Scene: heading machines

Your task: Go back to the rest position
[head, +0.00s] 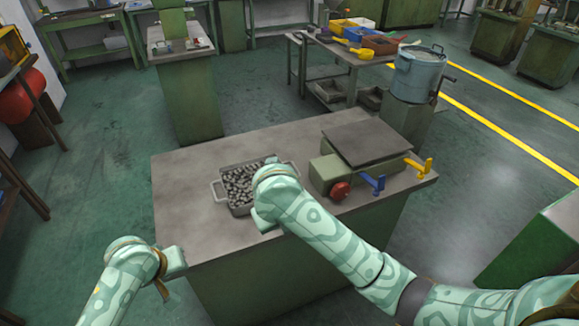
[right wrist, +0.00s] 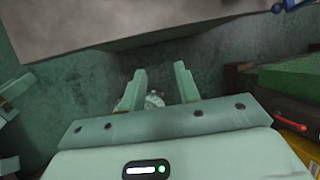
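My right arm comes in from the right in the head view, and its gripper (head: 264,218) is at the near edge of the table (head: 195,225), in front of the metal tray. In the right wrist view the right gripper's two fingers (right wrist: 159,84) stand apart with nothing held between them, over the floor beside the table edge (right wrist: 150,35). My left gripper (head: 172,264) is low at the left, in front of the table's near left corner and apart from it. Its fingers are too small and turned to tell whether they are open.
A grey tray (head: 217,190) of small metal parts stands on the table, partly hidden by my right arm. A green machine (head: 325,172) with a red knob, blue lever and yellow lever stands at right. A metal pot (head: 418,75) stands behind. Floor left of the table is clear.

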